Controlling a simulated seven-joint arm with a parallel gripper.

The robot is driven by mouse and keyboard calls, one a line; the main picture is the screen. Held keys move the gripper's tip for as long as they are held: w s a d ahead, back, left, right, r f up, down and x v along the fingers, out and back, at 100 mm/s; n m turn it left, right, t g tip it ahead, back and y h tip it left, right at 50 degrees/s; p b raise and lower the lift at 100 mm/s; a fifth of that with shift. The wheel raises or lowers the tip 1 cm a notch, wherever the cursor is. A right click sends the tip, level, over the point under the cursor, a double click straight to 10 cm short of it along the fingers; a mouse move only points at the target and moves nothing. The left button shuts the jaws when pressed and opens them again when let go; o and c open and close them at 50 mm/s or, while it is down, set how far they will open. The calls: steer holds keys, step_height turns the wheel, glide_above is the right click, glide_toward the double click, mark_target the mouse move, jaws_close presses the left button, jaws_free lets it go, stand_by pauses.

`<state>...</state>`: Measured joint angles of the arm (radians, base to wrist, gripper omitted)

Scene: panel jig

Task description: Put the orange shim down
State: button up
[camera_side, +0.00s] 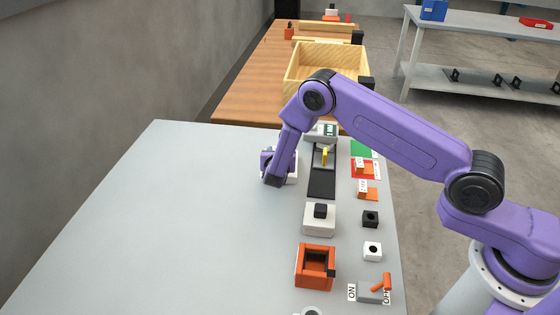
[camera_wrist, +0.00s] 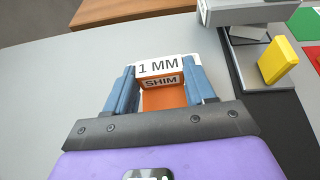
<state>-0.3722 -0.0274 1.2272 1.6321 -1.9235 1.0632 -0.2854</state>
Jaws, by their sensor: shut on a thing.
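The orange shim (camera_wrist: 165,99) sits between the two blue-grey fingers of my gripper (camera_wrist: 160,88) in the wrist view. The gripper is shut on it. A small tag on it reads "SHIM", and a white piece with "1 MM" shows just beyond it. In the side view my gripper (camera_side: 272,180) is low over the grey table, left of the dark strip, and my wrist hides the shim. I cannot tell whether the shim touches the table.
Right of my gripper are a dark strip (camera_side: 322,184) with a yellow piece (camera_side: 324,156), and a grey device with a display (camera_side: 321,130). Other orange labelled pieces (camera_side: 367,194) lie further right. An orange open block (camera_side: 315,265) stands nearer. The table's left side (camera_side: 170,220) is clear.

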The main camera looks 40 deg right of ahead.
steer(key=shift+f, duration=1.55)
steer(key=shift+f, duration=0.1)
steer(key=o, duration=0.7)
steer(key=shift+o, duration=0.2)
steer(key=shift+s+a+r, duration=0.15)
steer(key=shift+a+r, duration=0.05)
steer(key=v, duration=1.1)
steer(key=shift+s+r, duration=0.15)
steer(key=shift+s, duration=0.1)
steer(key=shift+r, duration=0.1)
